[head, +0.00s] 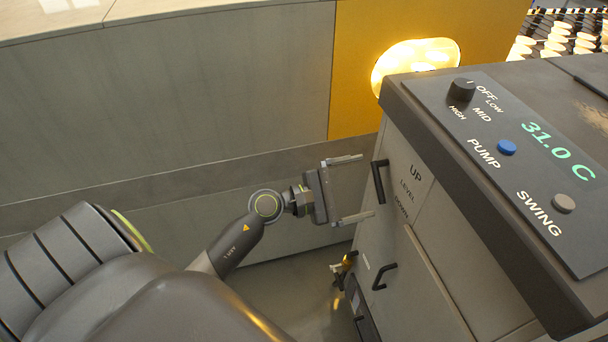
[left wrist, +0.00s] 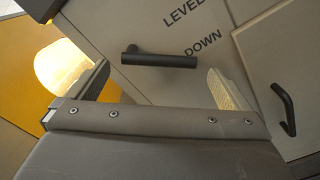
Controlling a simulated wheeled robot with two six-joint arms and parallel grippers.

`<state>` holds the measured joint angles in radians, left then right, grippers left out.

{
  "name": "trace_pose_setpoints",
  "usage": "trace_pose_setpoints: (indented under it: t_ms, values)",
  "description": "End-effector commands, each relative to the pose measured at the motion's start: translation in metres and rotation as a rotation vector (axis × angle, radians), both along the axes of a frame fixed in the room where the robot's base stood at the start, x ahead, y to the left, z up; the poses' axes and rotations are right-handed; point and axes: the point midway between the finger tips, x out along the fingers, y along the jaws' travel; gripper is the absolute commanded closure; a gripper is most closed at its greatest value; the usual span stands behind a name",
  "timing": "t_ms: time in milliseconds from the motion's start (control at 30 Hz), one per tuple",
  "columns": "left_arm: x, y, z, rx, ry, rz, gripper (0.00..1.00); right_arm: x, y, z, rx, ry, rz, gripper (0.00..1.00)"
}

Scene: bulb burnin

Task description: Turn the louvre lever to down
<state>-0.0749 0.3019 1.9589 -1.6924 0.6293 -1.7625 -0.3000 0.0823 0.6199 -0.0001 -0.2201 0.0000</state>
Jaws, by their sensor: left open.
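The louvre lever (head: 379,181) is a black bar handle on the grey side of the cabinet, beside the printed words UP, LEVEL and DOWN. In the left wrist view the lever (left wrist: 165,60) lies nearly level across the picture, left of the words LEVEL and DOWN. I cannot tell which word it is set to. My left gripper (head: 355,186) is open and empty, facing the lever with a gap. In the left wrist view its fingers (left wrist: 160,86) stand to either side below the lever. My right gripper is in neither view.
A second black handle (head: 384,276) sits lower on the cabinet. A brass fitting (head: 345,262) is near the floor. The top panel (head: 525,150) has a black knob (head: 462,90), a blue PUMP button (head: 506,147) and a grey SWING button (head: 563,203). Its display reads 31.0 C.

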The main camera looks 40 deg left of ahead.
Motion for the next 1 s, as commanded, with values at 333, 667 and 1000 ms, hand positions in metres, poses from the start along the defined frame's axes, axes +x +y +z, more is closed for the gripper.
trace_pose_setpoints:
  t_ms: [333,667,1000]
  values:
    - [-0.051,0.039,-0.004,0.007,0.002,-0.002,0.0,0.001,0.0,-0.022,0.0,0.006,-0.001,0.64]
    - [-0.083,0.064,-0.004,0.005,0.0,-0.002,0.0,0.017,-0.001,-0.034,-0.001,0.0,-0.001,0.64]
    - [-0.095,0.074,-0.001,0.003,0.002,-0.001,0.0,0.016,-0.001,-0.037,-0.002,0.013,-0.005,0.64]
